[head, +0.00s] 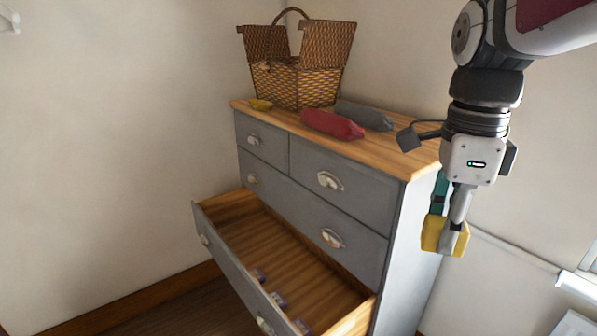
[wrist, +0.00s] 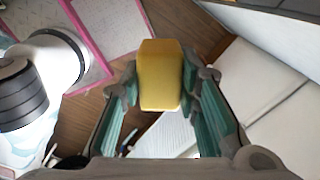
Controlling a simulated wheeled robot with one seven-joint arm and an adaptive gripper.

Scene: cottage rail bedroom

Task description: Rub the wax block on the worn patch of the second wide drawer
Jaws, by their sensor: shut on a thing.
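The yellow wax block (head: 431,234) is held between the fingers of my gripper (head: 446,236), to the right of the dresser and clear of it. In the wrist view the wax block (wrist: 160,75) sits between both green-padded fingertips of my gripper (wrist: 160,88). The grey dresser has a wooden top (head: 385,150). I cannot make out a worn patch.
A few small purple items (head: 279,299) lie in the open drawer.

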